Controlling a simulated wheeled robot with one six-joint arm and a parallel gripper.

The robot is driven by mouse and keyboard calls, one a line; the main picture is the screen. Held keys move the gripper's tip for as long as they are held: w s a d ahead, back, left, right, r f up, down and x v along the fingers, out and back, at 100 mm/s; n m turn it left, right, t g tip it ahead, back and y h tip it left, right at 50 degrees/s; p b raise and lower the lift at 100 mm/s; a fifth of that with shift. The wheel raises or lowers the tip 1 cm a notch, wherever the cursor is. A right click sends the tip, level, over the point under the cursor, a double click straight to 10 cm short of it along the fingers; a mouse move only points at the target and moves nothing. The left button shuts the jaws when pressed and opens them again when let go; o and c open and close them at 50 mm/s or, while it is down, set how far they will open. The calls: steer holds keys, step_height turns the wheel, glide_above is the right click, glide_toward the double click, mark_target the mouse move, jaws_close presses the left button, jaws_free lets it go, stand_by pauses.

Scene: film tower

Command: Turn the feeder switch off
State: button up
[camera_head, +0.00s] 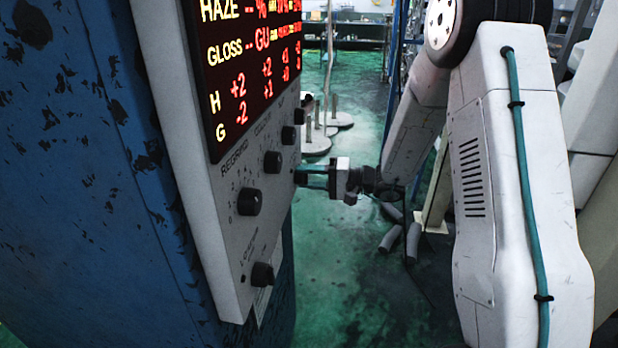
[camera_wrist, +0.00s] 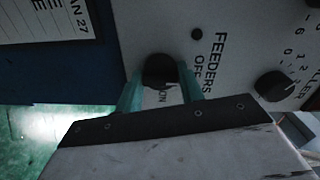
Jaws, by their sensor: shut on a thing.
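The feeder switch is a round black knob (camera_wrist: 158,69) on the pale panel, with FEEDERS, OFF and ON lettering beside it in the wrist view. My gripper (camera_wrist: 160,85) has one teal finger on each side of the knob and is shut on it. The fingers partly cover the knob and the lettering around ON. A small pale mark shows on the knob on the side toward ON, but its exact angle is hard to tell. In the head view my gripper (camera_head: 311,178) reaches the right edge of the panel (camera_head: 185,120); the knob is mostly hidden there.
Other black knobs (camera_head: 249,201) sit on the panel below a lit red and yellow display (camera_head: 245,75). Another knob (camera_wrist: 274,86) is right of the feeder switch in the wrist view. Grey cylinders (camera_head: 391,239) lie on the green floor (camera_head: 340,270).

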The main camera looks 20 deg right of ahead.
steer(key=o, duration=1)
steer(key=shift+r, duration=0.1)
steer(key=shift+c, duration=0.2)
steer(key=shift+d, duration=0.1)
steer(key=v, duration=0.7)
steer(key=shift+s+d, duration=0.25)
